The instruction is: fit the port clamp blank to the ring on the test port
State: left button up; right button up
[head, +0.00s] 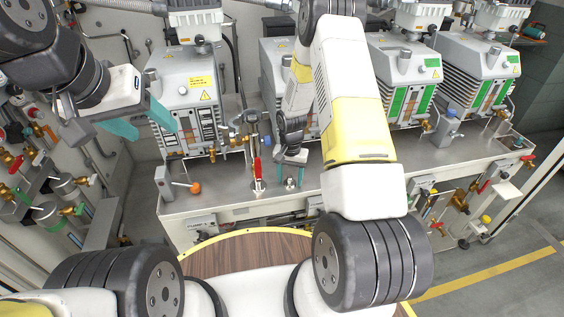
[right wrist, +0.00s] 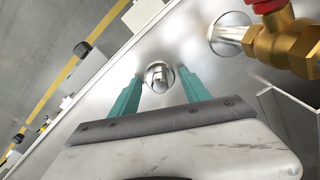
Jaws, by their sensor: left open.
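My right gripper (head: 291,158) points down over a small metal port fitting (head: 290,183) on the steel deck. In the right wrist view its teal fingers (right wrist: 160,80) stand apart on either side of a round, shiny metal piece (right wrist: 158,77), with no clear contact. I cannot tell whether that piece is the ring alone or has the clamp blank on it. My left gripper (head: 142,122) is open and empty, raised at the left. No separate clamp blank is clearly visible.
A red-handled brass valve (right wrist: 285,40) on a round metal base (right wrist: 229,33) stands close beside the port. Several grey vacuum pumps (head: 190,95) stand behind on the deck. An orange knob (head: 195,187) is at the deck's left. The wooden round table (head: 250,252) is in front.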

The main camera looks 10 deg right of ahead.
grip_shut()
jog(key=shift+r, duration=0.1)
